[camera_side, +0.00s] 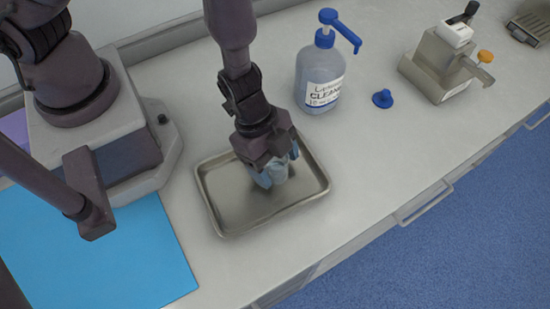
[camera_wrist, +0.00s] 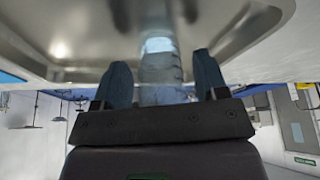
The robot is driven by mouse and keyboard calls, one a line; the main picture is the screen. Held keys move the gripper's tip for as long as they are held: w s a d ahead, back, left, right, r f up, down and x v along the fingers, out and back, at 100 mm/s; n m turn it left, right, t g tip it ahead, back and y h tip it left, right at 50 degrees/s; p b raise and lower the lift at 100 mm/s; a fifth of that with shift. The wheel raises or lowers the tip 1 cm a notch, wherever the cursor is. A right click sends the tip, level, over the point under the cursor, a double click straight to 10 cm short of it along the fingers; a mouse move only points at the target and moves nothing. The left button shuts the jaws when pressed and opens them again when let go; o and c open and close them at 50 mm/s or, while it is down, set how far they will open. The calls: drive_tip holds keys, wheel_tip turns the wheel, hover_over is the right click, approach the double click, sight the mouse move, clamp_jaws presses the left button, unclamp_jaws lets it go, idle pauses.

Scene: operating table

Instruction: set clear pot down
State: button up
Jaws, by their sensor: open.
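The clear pot (camera_side: 270,178) is inside the metal tray (camera_side: 232,219), partly hidden under my gripper (camera_side: 279,165) in the side view. In the wrist view the clear pot (camera_wrist: 160,72) is a see-through cylinder between the two dark blue fingers of my gripper (camera_wrist: 162,82). The fingers are open, with a gap visible on each side of the pot. The tray (camera_wrist: 258,38) fills the top of the wrist view. The pot's base looks to be at the tray floor, but contact is hard to tell.
A bottle with a blue pump (camera_side: 320,75) stands behind the tray. A small blue cap (camera_side: 382,98) and a metal dispenser (camera_side: 437,62) are to the right. A blue mat (camera_side: 110,262) lies left of the tray.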

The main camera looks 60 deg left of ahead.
drive_tip(key=w+a+r+n+t+y, duration=0.2)
drive_tip(key=w+a+r+n+t, duration=0.15)
drive_tip(key=a+r, duration=0.55)
drive_tip(key=w+a+r+n+t+y, duration=0.25)
drive_tip(key=a+r+n, duration=0.3)
drive_tip(key=r, duration=0.85)
drive_tip(key=s+a+r+n+g, duration=0.1)
drive_tip(key=s+a+r+n, duration=0.4)
drive_tip(key=s+r, duration=0.5)
drive_tip(key=shift+g, duration=0.4)
